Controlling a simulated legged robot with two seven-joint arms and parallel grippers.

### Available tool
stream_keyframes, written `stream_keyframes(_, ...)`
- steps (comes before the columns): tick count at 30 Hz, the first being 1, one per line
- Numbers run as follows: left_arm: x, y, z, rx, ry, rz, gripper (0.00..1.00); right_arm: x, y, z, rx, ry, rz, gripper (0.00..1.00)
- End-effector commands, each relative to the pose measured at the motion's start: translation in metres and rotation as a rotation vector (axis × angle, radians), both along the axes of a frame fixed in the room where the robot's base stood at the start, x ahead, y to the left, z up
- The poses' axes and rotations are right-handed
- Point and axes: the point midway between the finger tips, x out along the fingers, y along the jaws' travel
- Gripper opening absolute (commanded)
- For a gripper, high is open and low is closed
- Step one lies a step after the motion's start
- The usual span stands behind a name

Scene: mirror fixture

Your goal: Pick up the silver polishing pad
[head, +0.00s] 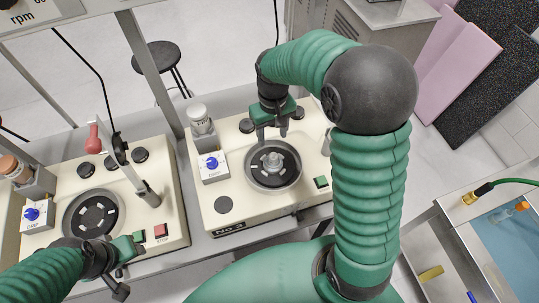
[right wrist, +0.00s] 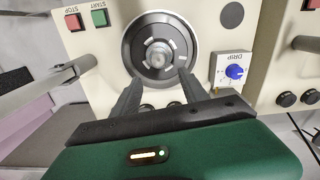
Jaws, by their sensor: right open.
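A small silver piece (head: 273,160), which looks like the silver polishing pad, sits at the centre of the dark round platter (head: 290,174) on the right-hand polishing machine. It also shows in the right wrist view as a round silver knob (right wrist: 158,59). My right gripper (head: 272,136) is open and empty, with its fingers pointing down just behind the silver piece. In the right wrist view its two fingers (right wrist: 161,90) are spread apart, short of the silver piece. My left gripper (head: 128,252) is at the front of the left-hand machine; its jaw state is unclear.
The left-hand machine has its own platter (head: 92,214) and a swing arm (head: 130,170). A drip box with a blue knob (head: 212,165) and a bottle (head: 199,120) stand left of the right platter. A blue-lined tray (head: 500,245) is at the right.

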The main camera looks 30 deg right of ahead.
Motion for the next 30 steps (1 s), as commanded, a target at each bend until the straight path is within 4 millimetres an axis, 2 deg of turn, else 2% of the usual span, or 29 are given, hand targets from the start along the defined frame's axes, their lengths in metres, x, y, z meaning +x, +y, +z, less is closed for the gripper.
stream_keyframes(3,0.0,0.0,0.003,0.0,0.0,0.0,0.47,0.0,0.0,-0.032,0.002,0.007,0.0,0.52)
stream_keyframes(6,0.0,0.0,0.005,0.0,0.0,0.0,0.47,0.001,0.0,-0.052,0.001,0.006,0.0,0.52)
stream_keyframes(11,0.0,0.0,0.008,0.0,0.0,0.0,0.47,0.0,0.0,-0.067,0.0,0.004,0.0,0.52)
stream_keyframes(18,0.0,0.0,0.019,0.0,-0.001,0.0,0.47,-0.004,-0.002,-0.108,0.0,0.004,0.001,0.52)
stream_keyframes(21,0.0,0.0,0.019,0.0,0.0,0.0,0.47,-0.003,-0.002,-0.115,-0.001,0.001,0.001,0.52)
stream_keyframes(26,0.0,0.0,0.018,0.0,0.0,0.0,0.47,-0.003,-0.002,-0.115,-0.001,0.0,0.001,0.52)
stream_keyframes(30,0.0,0.0,0.018,0.0,0.0,0.0,0.47,-0.003,-0.002,-0.115,-0.001,0.0,0.001,0.35)
